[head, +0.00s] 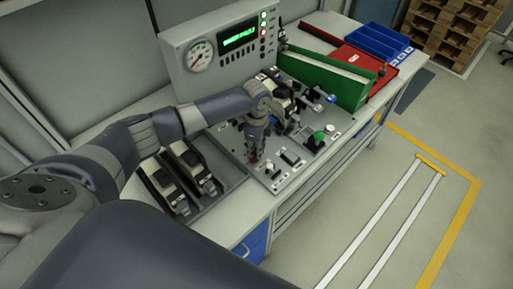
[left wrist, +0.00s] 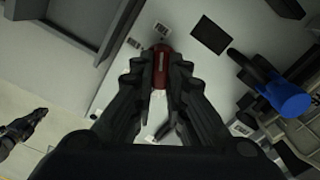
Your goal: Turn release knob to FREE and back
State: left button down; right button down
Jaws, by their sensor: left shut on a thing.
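The release knob (left wrist: 161,65) is red with a pale line on its top. In the left wrist view it sits between the two fingers of my left gripper (left wrist: 160,85), which is shut on it. In the head view my left gripper (head: 254,160) points down at the grey control panel (head: 262,177), and only a bit of red shows at its tips.
A gauge (head: 200,56) and a lit green display (head: 239,38) stand behind. A green knob (head: 319,136) and several small controls are close by on the right. A tray with dark clamps (head: 187,160) is at left. Green, red and blue bins (head: 378,43) stand at the back right.

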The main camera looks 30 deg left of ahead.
pick_arm(q)
jog(key=shift+w+r, duration=0.1)
jog(key=c, duration=1.6)
grip_release()
notch_tip(320, 180, up, 12)
